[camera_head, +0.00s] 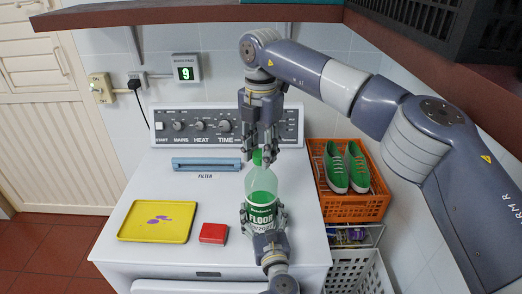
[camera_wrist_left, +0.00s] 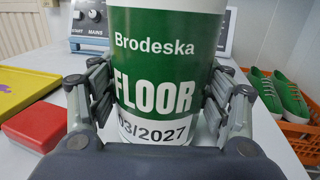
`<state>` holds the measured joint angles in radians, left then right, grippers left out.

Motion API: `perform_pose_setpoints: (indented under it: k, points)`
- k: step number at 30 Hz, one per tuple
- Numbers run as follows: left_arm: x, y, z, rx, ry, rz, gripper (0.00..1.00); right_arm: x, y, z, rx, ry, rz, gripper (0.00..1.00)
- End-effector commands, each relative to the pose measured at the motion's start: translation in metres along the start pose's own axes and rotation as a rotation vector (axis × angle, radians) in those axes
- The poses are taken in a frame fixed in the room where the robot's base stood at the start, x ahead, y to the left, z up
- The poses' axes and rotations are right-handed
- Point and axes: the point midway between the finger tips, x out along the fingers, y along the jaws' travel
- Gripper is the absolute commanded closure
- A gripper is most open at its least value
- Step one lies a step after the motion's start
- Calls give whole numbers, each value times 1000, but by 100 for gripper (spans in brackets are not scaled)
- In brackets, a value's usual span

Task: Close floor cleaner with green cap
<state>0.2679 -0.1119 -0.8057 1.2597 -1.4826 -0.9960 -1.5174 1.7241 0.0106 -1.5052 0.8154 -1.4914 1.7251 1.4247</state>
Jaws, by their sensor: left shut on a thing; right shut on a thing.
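The floor cleaner bottle (camera_head: 261,181) stands upright on the white machine top, with green liquid and a green-and-white label. My left gripper (camera_head: 264,215) is shut around its lower part from the front. In the left wrist view the label (camera_wrist_left: 165,60) fills the middle, between the fingers on both sides. My right gripper (camera_head: 260,153) points down above the bottle and is shut on the green cap (camera_head: 257,157). The cap is at or just above the bottle's neck; the fingers partly hide it, and I cannot tell whether the two touch.
A yellow tray (camera_head: 135,233) with purple spots and a red box (camera_head: 213,233) lie left of the bottle. The control panel (camera_head: 190,126) rises behind. An orange crate (camera_head: 352,208) with green shoes (camera_head: 336,168) stands to the right. A brown shelf (camera_head: 130,14) hangs overhead.

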Motion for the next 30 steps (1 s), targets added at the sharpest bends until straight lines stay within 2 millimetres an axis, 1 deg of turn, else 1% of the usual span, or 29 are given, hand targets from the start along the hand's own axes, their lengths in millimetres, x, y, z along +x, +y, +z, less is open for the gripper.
perform_pose_setpoints:
  k: [3,6,9,13,21,22,24,30]
  points:
    - [0,0,0,1,0,-1,96,-1,1,1,191,-2,6,76]
    - [0,0,0,1,0,-1,96,-1,2,1,330,-3,8,76]
    - [0,0,0,1,0,-1,96,-1,2,1,425,-3,9,76]
    - [0,0,0,1,0,-1,96,-1,2,1,479,-3,10,76]
    - [0,0,0,1,0,-1,96,-1,2,2,482,-3,10,76]
    - [0,0,0,1,0,-1,96,-1,2,2,482,-3,10,63]
    - [0,0,0,1,0,-1,96,-1,2,2,481,-3,10,48]
    - [0,0,0,1,0,-1,96,0,2,1,480,-2,8,48]
